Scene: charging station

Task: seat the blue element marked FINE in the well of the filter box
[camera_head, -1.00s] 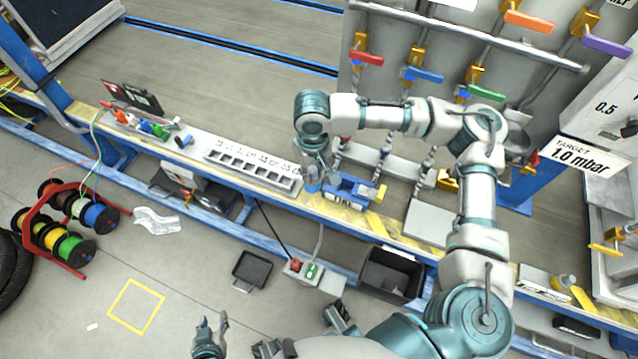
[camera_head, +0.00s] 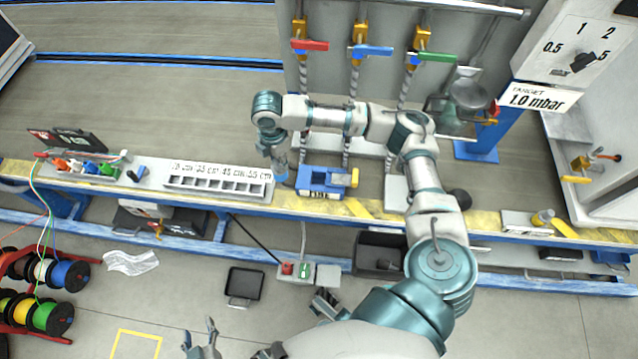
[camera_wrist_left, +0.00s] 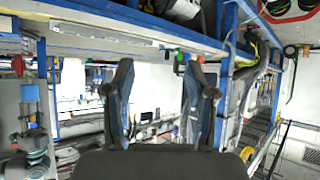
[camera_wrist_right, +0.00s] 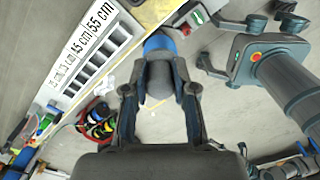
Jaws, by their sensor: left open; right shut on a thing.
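My right gripper (camera_head: 277,158) is shut on a blue cylindrical element (camera_head: 281,173), just left of the blue filter box (camera_head: 314,176) on the bench. The element's blue end (camera_wrist_right: 158,42) shows between the fingers in the right wrist view (camera_wrist_right: 158,85). I cannot read a FINE mark on it, and cannot tell whether its lower end touches the bench. The filter box has a yellow handle at its right and a small label in front; the inside of its well is not clear. My left gripper (camera_head: 201,338) is open and empty, low in front of the bench; its fingers stand apart in the left wrist view (camera_wrist_left: 159,80).
A slotted size gauge (camera_head: 217,170) lies left of the element. A tray of coloured parts (camera_head: 90,168) is further left. Coloured valve levers (camera_head: 372,50) and a gauge panel (camera_head: 580,48) stand behind and right. A black bin (camera_head: 380,258) is below the bench edge.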

